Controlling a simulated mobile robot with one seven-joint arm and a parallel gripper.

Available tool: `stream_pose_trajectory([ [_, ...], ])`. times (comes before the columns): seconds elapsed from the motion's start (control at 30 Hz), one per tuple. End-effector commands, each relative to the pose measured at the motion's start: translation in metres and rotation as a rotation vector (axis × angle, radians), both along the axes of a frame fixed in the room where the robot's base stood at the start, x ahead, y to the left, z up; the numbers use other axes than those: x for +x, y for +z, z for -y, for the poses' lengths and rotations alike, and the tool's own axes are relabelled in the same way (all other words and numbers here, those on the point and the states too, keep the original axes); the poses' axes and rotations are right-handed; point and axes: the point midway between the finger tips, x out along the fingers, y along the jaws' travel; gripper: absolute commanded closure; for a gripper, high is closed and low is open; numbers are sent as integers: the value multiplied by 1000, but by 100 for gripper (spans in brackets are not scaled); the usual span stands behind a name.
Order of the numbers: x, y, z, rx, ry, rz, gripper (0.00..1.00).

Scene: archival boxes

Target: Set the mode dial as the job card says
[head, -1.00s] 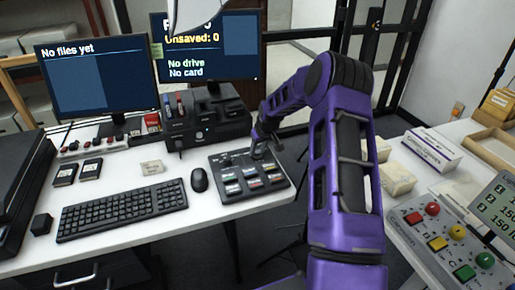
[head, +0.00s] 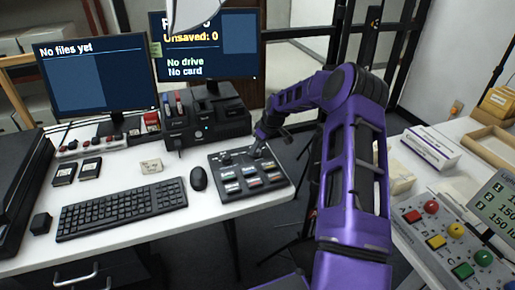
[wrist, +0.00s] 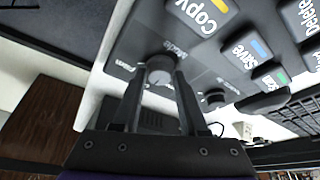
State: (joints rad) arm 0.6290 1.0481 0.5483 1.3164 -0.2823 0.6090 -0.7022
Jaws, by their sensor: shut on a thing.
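The mode dial (wrist: 161,68) is a round dark knob with a lighter face, beside the printed word "Mode" on the black control panel (wrist: 130,42). My gripper (wrist: 160,78) is shut on the dial, one finger on each side of it. The dial's pointer and most setting labels are too blurred or covered to read. In the head view my gripper (head: 257,150) reaches down to the back of the panel (head: 240,194). A small pale card (head: 151,166) with unreadable marks lies behind the keyboard; I cannot tell whether it is the job card.
A second small knob (wrist: 214,97) sits close to the right finger, and large Copy, Save and Delete keys lie beyond. A mouse (head: 198,178) and keyboard (head: 122,208) are left of the panel. A card reader dock (head: 205,120) stands behind it.

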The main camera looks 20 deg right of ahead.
Motion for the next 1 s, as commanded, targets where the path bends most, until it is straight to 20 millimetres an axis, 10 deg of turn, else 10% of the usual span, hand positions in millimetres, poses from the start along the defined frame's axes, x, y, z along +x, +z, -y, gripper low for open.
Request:
stream_pose_trajectory([
  [0.17,-1,-1,0,-1,-1,-2,100],
  [0.2,-1,-1,0,-1,-1,-2,50],
  [0.33,-1,-1,0,-1,-1,-2,28],
  [0.73,-2,7,2,0,-2,0,28],
  [1.0,-20,59,13,-2,-3,2,28],
])
